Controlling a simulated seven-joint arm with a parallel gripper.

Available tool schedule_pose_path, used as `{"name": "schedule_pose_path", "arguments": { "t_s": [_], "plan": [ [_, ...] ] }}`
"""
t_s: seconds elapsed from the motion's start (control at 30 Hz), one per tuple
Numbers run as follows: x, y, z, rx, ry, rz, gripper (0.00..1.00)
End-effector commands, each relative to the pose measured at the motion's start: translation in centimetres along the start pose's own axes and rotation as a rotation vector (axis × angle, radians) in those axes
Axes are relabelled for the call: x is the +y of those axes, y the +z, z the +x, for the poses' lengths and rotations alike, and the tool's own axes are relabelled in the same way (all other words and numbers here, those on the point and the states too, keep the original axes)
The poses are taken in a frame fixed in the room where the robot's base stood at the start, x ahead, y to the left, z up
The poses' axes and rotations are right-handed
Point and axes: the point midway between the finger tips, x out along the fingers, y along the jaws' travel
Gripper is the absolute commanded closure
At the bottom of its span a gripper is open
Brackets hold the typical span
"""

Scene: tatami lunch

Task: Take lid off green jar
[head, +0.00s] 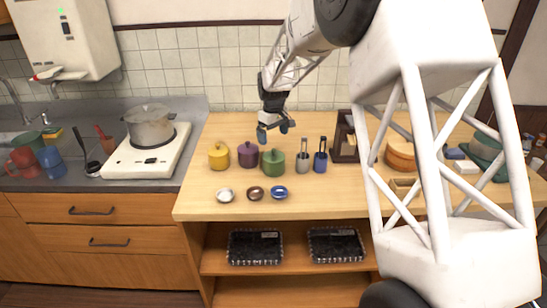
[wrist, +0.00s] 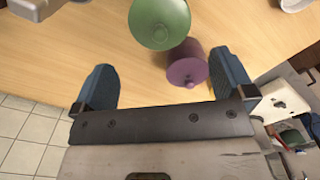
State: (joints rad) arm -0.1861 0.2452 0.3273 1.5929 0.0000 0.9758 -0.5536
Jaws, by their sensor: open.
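The green jar (head: 273,163) stands on the wooden counter in the head view, with its knobbed lid on. In the wrist view its round lid (wrist: 160,22) shows at the top, beyond the fingertips. A purple jar (head: 248,154) stands just left of it in the head view, and in the wrist view the purple jar (wrist: 187,66) lies between my fingers' span, near the right finger. My gripper (head: 273,133) is open and empty, above and behind the jars. Its two blue fingers (wrist: 164,80) are spread wide in the wrist view.
A yellow jar (head: 218,155) stands left of the purple one. A grey holder (head: 303,160) and a blue holder (head: 320,160) with utensils stand close right of the green jar. Small bowls (head: 255,193) sit in front. A pot (head: 150,125) is on the stove at left.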

Motion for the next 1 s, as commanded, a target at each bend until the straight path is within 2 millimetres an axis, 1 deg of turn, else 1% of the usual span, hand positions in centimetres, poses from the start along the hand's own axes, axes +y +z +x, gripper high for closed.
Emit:
{"name": "schedule_pose_path", "arguments": {
  "t_s": [0.3,0.77,0.87,1.0],
  "plan": [
    [0.0,0.0,2.2,-0.001,-0.001,0.0,0.0],
    [0.0,0.0,2.8,-0.001,0.0,0.0,0.0],
    [0.0,0.1,3.4,-0.001,-0.001,0.0,0.0],
    [0.0,0.2,4.9,-0.002,-0.001,0.0,0.0]
  ]
}}
